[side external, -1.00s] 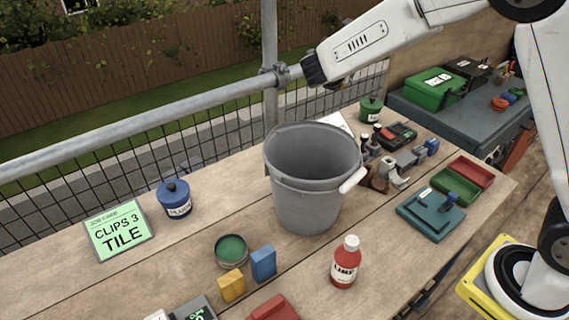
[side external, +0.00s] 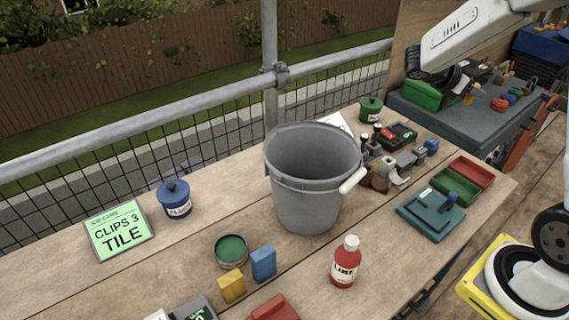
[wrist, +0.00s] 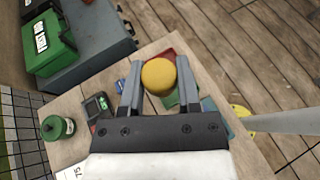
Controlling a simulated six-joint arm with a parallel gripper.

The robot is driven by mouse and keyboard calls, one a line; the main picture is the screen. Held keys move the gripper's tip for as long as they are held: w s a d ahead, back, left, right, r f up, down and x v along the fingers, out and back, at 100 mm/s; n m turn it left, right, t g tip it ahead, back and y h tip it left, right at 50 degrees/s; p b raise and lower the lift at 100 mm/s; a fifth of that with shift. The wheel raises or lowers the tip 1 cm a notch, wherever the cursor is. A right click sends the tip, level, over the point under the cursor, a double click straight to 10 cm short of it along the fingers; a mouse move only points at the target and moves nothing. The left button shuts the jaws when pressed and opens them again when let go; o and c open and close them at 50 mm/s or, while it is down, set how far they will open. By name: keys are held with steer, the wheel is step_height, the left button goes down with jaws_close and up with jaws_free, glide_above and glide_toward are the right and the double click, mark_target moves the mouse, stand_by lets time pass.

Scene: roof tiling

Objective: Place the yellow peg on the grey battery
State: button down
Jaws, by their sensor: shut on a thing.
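The yellow peg (wrist: 158,76) shows its round top in the wrist view. My gripper (wrist: 159,88) is shut on it, with one finger on each side, and holds it above the workbench. The peg cannot be made out in the side view, where my arm's end is at the upper right. A small grey block (side external: 406,160) on the bench may be the grey battery, but I cannot be sure. It stands beside a blue block (side external: 432,147) and cannot be made out in the wrist view.
A grey bucket (side external: 308,195) stands mid-bench. Near the small blocks are a red-and-black device (side external: 397,134), a green tray (side external: 455,186), a red tray (side external: 472,171) and a green pot (side external: 371,109). A red bottle (side external: 345,264) stands at the front. A green case (wrist: 48,43) is on the side table.

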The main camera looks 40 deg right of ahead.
step_height(320, 180, down, 11)
steer(key=shift+s+d, duration=0.15)
steer(key=shift+s, duration=0.25)
glide_above(420, 149)
steer(key=shift+s+f, duration=0.1)
steer(key=shift+f, duration=4.55)
steer(key=shift+w+d+f, duration=0.15)
steer(key=shift+w+f, duration=0.05)
steer(key=shift+f, duration=1.65)
steer(key=shift+f, duration=0.15)
